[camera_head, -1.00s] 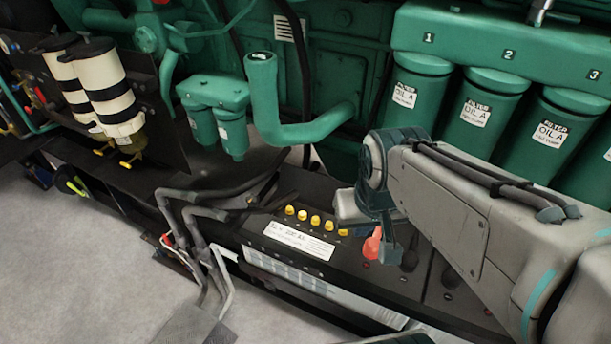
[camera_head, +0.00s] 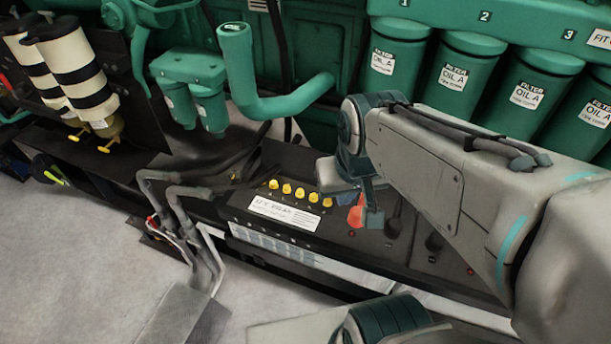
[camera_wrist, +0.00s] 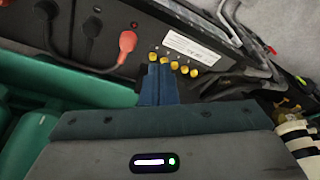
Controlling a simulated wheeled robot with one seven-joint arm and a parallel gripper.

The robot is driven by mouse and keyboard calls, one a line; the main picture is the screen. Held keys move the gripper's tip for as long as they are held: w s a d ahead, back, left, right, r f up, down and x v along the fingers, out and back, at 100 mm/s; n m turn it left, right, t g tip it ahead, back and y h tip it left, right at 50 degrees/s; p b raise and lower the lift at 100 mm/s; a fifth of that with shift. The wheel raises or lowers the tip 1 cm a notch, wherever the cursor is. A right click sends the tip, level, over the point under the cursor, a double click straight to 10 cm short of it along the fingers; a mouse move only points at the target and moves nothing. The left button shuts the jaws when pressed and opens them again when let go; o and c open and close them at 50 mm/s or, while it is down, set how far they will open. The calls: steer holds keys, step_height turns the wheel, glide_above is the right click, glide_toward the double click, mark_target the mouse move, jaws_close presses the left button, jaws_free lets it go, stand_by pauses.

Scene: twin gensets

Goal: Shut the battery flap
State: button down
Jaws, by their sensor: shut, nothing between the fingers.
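The black battery box (camera_head: 395,262) lies low in front of the green engine. It has yellow caps (camera_head: 287,189), a white label (camera_head: 286,214) and a red terminal cover (camera_head: 356,212). In the wrist view the red cover (camera_wrist: 127,40) is left of my fingers, and the yellow caps (camera_wrist: 184,69) are just past the fingertips. My gripper (camera_wrist: 158,68) is shut and empty, its blue fingers pressed together. In the head view my gripper (camera_head: 374,216) hangs over the battery, partly in front of the red cover. I cannot tell whether it touches. I cannot clearly make out a flap.
Grey cables (camera_head: 178,205) run down at the battery's left end. A green pipe (camera_head: 290,100) and green oil filters (camera_head: 460,70) stand behind. Cream filters with black bands (camera_head: 72,70) are at the upper left. The pale floor (camera_head: 90,260) is clear at the lower left.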

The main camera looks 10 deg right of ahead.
steer(key=shift+w, duration=0.1)
steer(key=m+g, duration=0.3)
steer(key=m, duration=0.4)
glide_above(304, 160)
steer(key=d, duration=0.6)
step_height(304, 160, down, 19)
steer(key=shift+w+a+r+b, duration=0.1)
steer(key=shift+a+r+b, duration=0.1)
steer(key=shift+b, duration=0.2)
steer(key=shift+s+a+r+b, duration=0.2)
steer(key=shift+s+b, duration=0.1)
steer(key=shift+b, duration=0.3)
